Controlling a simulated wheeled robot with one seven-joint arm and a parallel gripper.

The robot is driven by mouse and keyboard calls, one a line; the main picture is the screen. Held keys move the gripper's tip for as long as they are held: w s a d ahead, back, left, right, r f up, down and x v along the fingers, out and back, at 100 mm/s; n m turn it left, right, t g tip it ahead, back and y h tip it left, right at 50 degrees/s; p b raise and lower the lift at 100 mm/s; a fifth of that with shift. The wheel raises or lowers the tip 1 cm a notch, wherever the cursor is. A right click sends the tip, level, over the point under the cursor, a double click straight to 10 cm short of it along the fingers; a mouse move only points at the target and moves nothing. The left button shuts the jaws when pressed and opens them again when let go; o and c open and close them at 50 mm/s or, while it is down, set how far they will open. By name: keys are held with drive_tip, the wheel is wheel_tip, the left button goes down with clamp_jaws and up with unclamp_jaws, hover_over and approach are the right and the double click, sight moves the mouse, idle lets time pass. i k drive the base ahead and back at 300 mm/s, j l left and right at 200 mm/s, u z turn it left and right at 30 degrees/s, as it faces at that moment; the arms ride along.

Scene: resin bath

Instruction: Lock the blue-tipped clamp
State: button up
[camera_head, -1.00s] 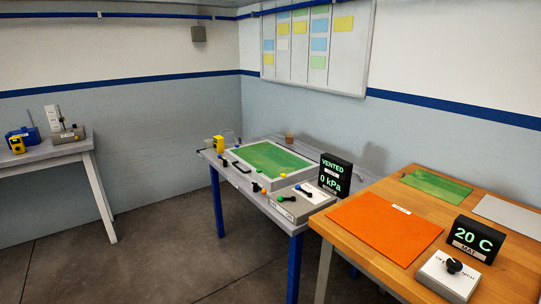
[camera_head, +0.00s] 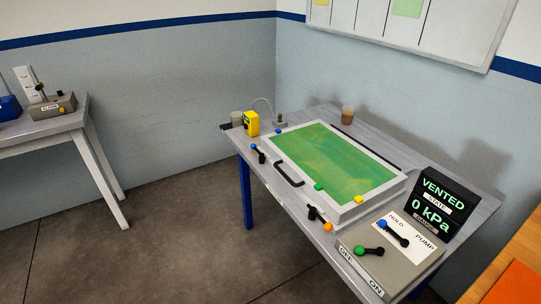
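The blue-tipped clamp (camera_head: 259,154) is a small black lever with a blue ball end. It sits at the left front side of the framed green-topped bath (camera_head: 375,209), near its far left corner. Its blue end points up and left, off the frame. Whether it is locked is too small to tell. A similar orange-tipped clamp (camera_head: 319,217) sits nearer, along the same side. A black handle (camera_head: 289,174) lies between them. My gripper is not in view.
A grey control box (camera_head: 398,268) with blue- and green-knobbed levers stands at right. The black display (camera_head: 437,203) reads VENTED, 0 kPa. A yellow device (camera_head: 251,123) and a brown cup (camera_head: 347,115) stand behind.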

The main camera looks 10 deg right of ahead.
sight(252, 147)
drive_tip(key=i+u, duration=0.1)
drive_tip(key=i+j+u, duration=0.1)
drive_tip(key=i+j, duration=0.2)
drive_tip(key=i, duration=0.2)
drive_tip(key=i+j, duration=0.25)
drive_tip(key=i, duration=0.25)
drive_tip(key=i+j+u, duration=0.15)
drive_tip(key=i+j, duration=0.15)
drive_tip(key=i, duration=0.2)
drive_tip(key=i+j+u, duration=0.1)
drive_tip(key=i, duration=0.45)
drive_tip(key=j, duration=0.1)
